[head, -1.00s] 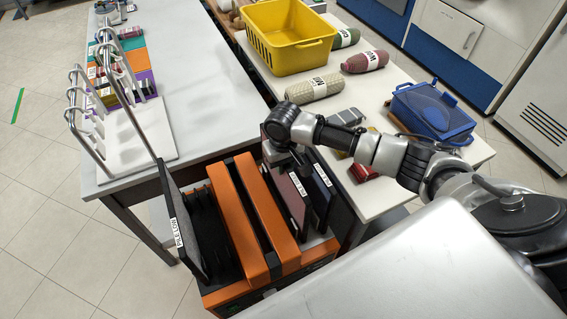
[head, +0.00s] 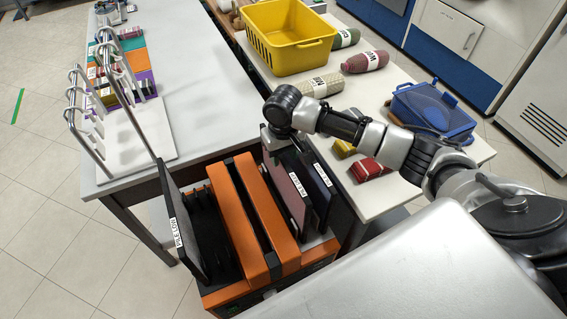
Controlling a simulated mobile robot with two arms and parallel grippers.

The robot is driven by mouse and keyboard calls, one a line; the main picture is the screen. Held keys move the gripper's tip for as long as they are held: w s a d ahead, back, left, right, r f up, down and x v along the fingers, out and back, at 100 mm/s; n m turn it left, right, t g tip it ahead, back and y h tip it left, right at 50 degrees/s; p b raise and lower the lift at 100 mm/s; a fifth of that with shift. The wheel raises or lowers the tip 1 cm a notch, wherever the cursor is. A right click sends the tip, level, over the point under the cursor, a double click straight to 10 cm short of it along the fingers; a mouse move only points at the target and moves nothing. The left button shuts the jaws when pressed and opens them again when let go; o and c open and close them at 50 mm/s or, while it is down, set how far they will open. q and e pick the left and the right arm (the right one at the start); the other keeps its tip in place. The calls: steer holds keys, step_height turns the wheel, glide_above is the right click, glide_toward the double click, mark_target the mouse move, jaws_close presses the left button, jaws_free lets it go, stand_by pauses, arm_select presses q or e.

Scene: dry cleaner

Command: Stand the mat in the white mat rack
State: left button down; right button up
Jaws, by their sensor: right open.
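A white rack (head: 143,146) with tall bent metal hoops stands on the left table; no mat stands between its front hoops. Flat dark panels with white labels stand upright in an orange and black unit: one at the left (head: 181,222), a dull pink one (head: 290,186) and a dark one (head: 321,190) at the right. I cannot tell which of them is the task's mat. My right gripper (head: 279,142) points down at the far end of the right-hand panels. It is open; its fingertips are partly hidden, so contact is unclear. My left gripper is out of view.
A yellow basket (head: 290,37), labelled rolls (head: 318,87), a blue box (head: 433,110) and a red item (head: 369,169) are on the right table. Coloured items (head: 124,70) lie behind the rack. The middle of the left table (head: 200,75) is clear.

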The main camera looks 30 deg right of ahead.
step_height(320, 180, up, 8)
steer(key=shift+f, duration=0.1)
stand_by(0.5)
